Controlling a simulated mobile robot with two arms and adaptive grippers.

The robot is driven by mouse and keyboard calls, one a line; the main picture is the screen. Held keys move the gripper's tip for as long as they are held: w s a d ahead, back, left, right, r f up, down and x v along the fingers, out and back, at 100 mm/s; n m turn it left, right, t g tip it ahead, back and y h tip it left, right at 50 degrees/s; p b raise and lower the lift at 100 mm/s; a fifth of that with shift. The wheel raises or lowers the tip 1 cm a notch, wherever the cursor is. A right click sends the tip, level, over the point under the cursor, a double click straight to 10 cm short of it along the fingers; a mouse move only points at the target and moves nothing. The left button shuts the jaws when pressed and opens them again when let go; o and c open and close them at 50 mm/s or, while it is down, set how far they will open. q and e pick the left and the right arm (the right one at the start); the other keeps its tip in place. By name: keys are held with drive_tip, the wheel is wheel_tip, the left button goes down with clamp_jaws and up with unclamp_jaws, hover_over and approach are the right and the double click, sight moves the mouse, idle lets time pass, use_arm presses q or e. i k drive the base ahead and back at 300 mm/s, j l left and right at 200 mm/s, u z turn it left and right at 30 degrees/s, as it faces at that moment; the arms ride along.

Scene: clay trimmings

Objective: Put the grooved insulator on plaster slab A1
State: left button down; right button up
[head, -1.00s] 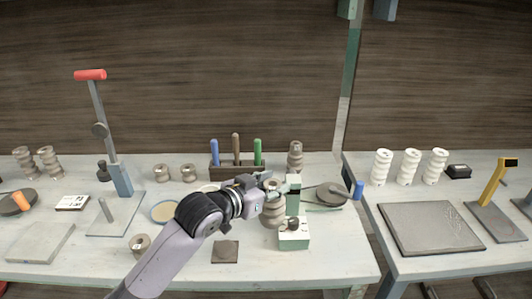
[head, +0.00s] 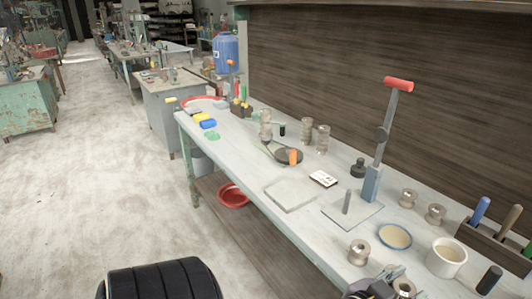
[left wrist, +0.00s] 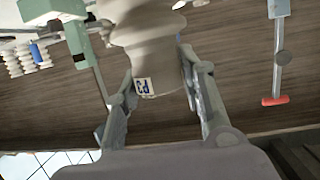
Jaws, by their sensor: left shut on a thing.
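My left gripper (left wrist: 160,88) is shut on a grey-beige ribbed insulator (left wrist: 150,38); in the left wrist view a small label with dark marks shows on its side, one finger on each side of it. In the head view the left gripper (head: 378,287) is at the bottom edge, partly cut off, with the held insulator (head: 404,287) beside it. A pale square slab (head: 290,194) lies flat and bare on the bench, left of the lever press. A white card (head: 323,178) lies behind it, its writing too small to read. The right gripper is out of view.
The lever press (head: 372,183) with a red handle stands right of the slab. A dark disc (head: 289,156) with an orange item and tall insulators (head: 323,139) stand behind. A spool (head: 359,252), a dish (head: 394,237) and a white cup (head: 446,257) crowd the near right.

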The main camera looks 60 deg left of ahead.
sight(295, 195)
drive_tip(key=i+j+u, duration=0.15)
drive_tip(key=u, duration=0.3)
drive_tip(key=i+u, duration=0.2)
drive_tip(key=u, duration=0.3)
drive_tip(key=i+u, duration=0.2)
drive_tip(key=u, duration=0.25)
drive_tip(key=i, duration=0.2)
